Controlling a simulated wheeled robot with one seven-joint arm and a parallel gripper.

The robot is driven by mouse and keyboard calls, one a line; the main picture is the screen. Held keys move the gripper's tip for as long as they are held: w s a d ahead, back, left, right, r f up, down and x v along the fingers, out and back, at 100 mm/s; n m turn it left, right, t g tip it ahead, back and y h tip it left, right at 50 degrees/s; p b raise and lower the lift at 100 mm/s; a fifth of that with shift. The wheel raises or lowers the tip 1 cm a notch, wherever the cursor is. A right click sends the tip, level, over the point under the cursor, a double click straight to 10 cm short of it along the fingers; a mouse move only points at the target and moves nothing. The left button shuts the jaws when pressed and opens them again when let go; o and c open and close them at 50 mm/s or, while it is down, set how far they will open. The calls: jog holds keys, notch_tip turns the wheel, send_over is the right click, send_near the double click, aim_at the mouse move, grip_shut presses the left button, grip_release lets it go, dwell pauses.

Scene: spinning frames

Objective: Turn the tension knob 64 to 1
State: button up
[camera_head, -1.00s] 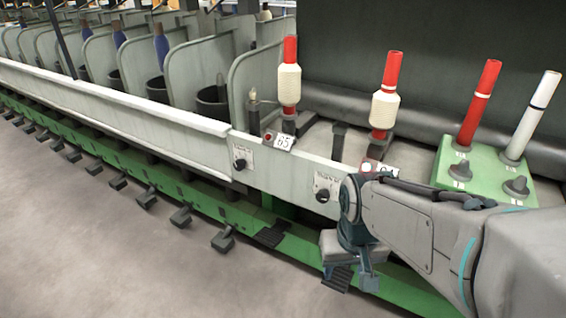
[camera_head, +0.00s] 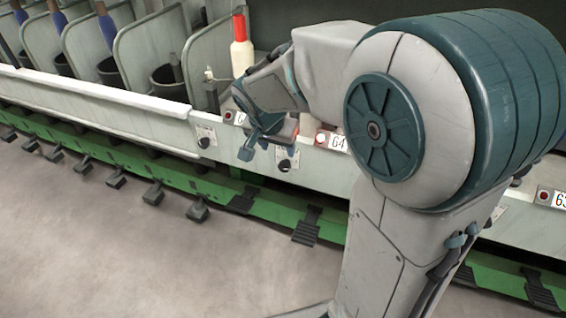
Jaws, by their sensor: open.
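The tension knob of position 64 (camera_head: 284,165) is a small dark knob on a white plate on the pale front rail, left of and below the number 64 label (camera_head: 338,142). Its pointer setting is too small to read. My gripper (camera_head: 262,148) is open and empty, just above and left of this knob in the picture. It looks close to the rail, but I cannot tell whether it touches. It hides part of the rail and of the label to the left.
Another knob (camera_head: 205,140) sits on the rail to the left. A lit button (camera_head: 320,138) is beside the 64 label. A red-topped bobbin (camera_head: 241,45) stands behind my gripper. Black pedals (camera_head: 307,225) line the green lower beam (camera_head: 270,205). The floor (camera_head: 120,260) in front is clear.

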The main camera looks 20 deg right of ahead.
aim_at(283, 164)
jog(key=b+x, duration=0.3)
jog(key=x, duration=0.7)
jog(key=shift+f, duration=0.35)
jog(key=c, duration=0.9)
